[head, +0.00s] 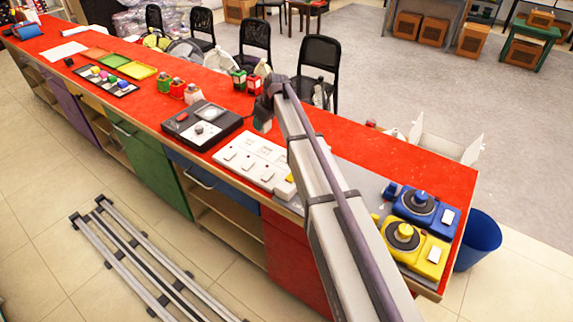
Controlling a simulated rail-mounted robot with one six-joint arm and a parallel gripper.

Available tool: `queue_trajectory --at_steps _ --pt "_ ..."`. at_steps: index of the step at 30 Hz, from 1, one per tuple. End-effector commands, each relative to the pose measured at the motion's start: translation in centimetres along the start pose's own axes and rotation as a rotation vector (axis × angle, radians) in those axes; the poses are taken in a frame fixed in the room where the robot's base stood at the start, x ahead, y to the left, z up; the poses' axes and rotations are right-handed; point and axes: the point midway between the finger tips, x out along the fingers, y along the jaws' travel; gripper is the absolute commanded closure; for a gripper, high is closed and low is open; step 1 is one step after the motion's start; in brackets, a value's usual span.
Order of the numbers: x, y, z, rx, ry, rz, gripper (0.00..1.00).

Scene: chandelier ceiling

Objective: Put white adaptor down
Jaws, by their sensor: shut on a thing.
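My gripper (264,104) is at the end of my arm, above the red counter (340,140), behind the white switch panel and right of the black control box. It is shut on a pale greyish thing (262,119), which I take to be the white adaptor; my arm and gripper partly hide it. I cannot tell whether it touches the counter. Another white adaptor-like block (193,94) stands on the counter to the left, beside a red one (177,89) and a green one (164,83).
A black control box (203,124) and a white switch panel (248,160) lie near the front edge. More green (239,80) and red (254,84) blocks stand at the back edge. Blue (427,210) and yellow (420,248) devices sit at the right end. Black chairs (320,60) stand behind.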

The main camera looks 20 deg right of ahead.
Motion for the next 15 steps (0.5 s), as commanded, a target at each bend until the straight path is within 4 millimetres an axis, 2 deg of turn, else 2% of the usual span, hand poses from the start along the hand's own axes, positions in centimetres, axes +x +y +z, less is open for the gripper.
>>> queue_trajectory --at_steps 5,12,15 --pt "0.4 0.0 0.2 -0.001 0.0 -0.001 0.8" --pt "5.8 0.0 2.4 -0.001 0.0 0.0 0.8" --pt "6.3 0.0 2.6 -0.001 0.0 0.0 0.8"
